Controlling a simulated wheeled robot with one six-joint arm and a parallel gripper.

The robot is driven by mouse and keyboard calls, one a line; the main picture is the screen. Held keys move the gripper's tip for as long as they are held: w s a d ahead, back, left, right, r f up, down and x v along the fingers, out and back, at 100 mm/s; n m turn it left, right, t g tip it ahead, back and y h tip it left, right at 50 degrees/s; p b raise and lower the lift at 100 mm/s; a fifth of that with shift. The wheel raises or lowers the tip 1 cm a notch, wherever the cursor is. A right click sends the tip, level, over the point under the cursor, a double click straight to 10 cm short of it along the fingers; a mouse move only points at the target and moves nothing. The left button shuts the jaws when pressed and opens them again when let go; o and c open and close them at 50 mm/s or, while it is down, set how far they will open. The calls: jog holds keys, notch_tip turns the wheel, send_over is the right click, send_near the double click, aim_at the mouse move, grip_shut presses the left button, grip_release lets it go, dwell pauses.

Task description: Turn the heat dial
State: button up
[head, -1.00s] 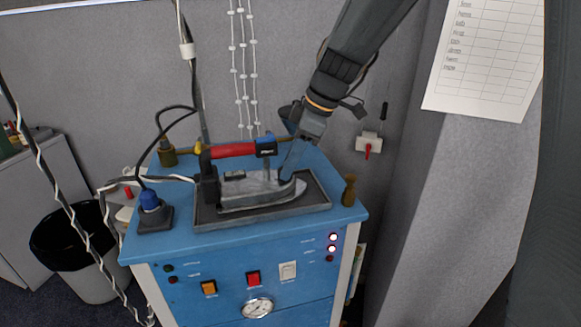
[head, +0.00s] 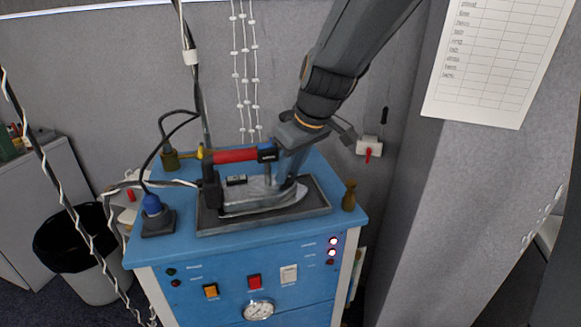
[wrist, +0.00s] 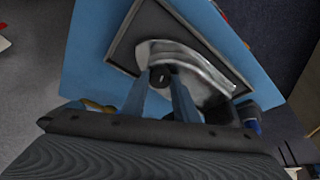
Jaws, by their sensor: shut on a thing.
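The iron (head: 240,203) is silver-grey with a red handle (head: 235,156) and rests flat in a dark-rimmed tray (head: 318,205) on the blue cabinet. In the wrist view the iron's pale metal body (wrist: 200,65) points up and left. The heat dial (wrist: 160,77) is a small dark round knob on the iron, under the handle. My gripper (head: 284,180) reaches down beside the handle's front end. In the wrist view its two blue-grey fingers (wrist: 159,78) are shut on the dial, one on each side. In the head view the fingers hide the dial.
The blue cabinet (head: 185,255) has switches, lit lamps and a round gauge (head: 258,310) on its front. Brass posts (head: 349,195) stand at its corners. A grey wall stands close behind.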

dwell(0.4)
jog(key=o, duration=1.1)
jog(key=shift+c, duration=0.2)
jog(key=b+v, duration=0.2)
jog(key=v, duration=0.6)
jog(key=shift+a, duration=0.1)
